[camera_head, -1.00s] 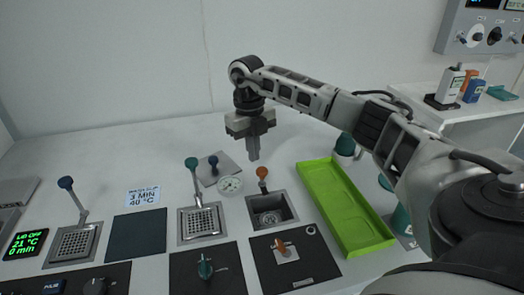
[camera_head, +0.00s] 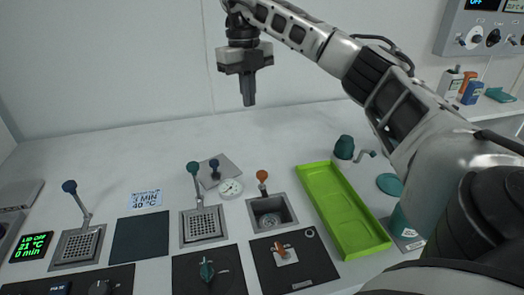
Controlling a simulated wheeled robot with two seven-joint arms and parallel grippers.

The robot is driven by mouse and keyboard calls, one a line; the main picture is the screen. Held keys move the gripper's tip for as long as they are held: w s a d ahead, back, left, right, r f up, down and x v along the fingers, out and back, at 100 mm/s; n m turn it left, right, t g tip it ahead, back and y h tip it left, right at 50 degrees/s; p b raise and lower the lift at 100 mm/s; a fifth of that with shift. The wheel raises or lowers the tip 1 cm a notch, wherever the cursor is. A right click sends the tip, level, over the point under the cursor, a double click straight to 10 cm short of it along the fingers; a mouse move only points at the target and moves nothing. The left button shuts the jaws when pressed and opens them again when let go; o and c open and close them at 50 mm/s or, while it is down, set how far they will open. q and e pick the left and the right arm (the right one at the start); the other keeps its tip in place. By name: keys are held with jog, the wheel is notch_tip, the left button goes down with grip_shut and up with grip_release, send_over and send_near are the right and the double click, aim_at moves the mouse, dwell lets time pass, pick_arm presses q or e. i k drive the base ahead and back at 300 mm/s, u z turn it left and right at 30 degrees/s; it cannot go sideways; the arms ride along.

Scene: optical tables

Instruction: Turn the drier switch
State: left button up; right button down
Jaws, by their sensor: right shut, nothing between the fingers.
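My right gripper (camera_head: 248,97) is shut and empty. It points down, raised high above the back of the table, well apart from the front panels. Several front controls are in view: a green knob (camera_head: 207,270) on a dark panel, an orange switch (camera_head: 282,251) on a light plate on the dark panel to its right, and a black knob (camera_head: 100,288) at the lower left. I cannot read which one belongs to the drier. My left gripper is not in view.
Levers with blue (camera_head: 69,187), green (camera_head: 193,168) and orange (camera_head: 262,175) tops stand behind the panels. A wall unit (camera_head: 485,30) hangs at upper right. The table's back is clear.

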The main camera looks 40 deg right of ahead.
aim_at(279, 247)
jog(key=k, duration=1)
